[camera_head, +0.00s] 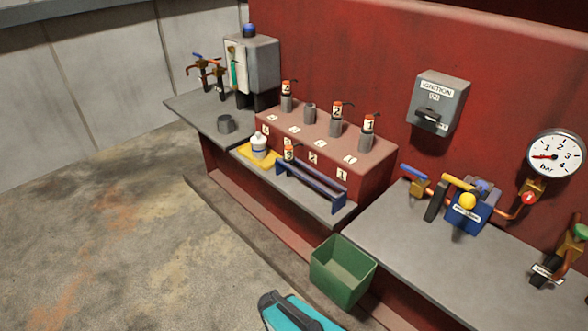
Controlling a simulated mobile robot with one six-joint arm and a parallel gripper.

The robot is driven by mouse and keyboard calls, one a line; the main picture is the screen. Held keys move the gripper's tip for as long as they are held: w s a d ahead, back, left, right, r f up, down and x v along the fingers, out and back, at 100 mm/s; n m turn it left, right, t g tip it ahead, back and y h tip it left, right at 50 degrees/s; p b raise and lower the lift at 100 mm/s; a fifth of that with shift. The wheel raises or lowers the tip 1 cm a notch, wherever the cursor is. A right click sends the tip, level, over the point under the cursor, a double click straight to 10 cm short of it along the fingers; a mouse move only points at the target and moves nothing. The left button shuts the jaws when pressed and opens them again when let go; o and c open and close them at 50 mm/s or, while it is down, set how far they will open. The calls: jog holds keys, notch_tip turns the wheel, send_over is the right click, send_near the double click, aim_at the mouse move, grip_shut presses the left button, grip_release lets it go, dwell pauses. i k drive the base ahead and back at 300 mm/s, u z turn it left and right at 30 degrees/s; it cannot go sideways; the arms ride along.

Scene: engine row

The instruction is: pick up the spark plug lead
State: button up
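A spark plug lead with an orange cap marked 3 (289,152) stands at the left end of a dark blue rack (312,184) on the grey ledge. On the red engine block (350,150) behind it are grey sockets. Caps marked 4 (287,87), 2 (337,108) and 1 (369,122) sit on three of them. The socket between 4 and 2 (309,113) is bare on top. My gripper is not in view.
A white bottle (259,147) stands on a yellow cloth (255,160) left of the lead. A green bin (342,272) is below the ledge. Valves and a blue box (470,213) are right. The left floor is clear.

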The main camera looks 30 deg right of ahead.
aim_at(289, 157)
jog(key=k, duration=1)
jog(key=u, duration=0.4)
jog(key=i, duration=0.4)
jog(key=u, duration=0.7)
jog(key=i, duration=1.5)
jog(key=z, duration=0.65)
jog(key=i, duration=0.75)
jog(key=z, duration=0.5)
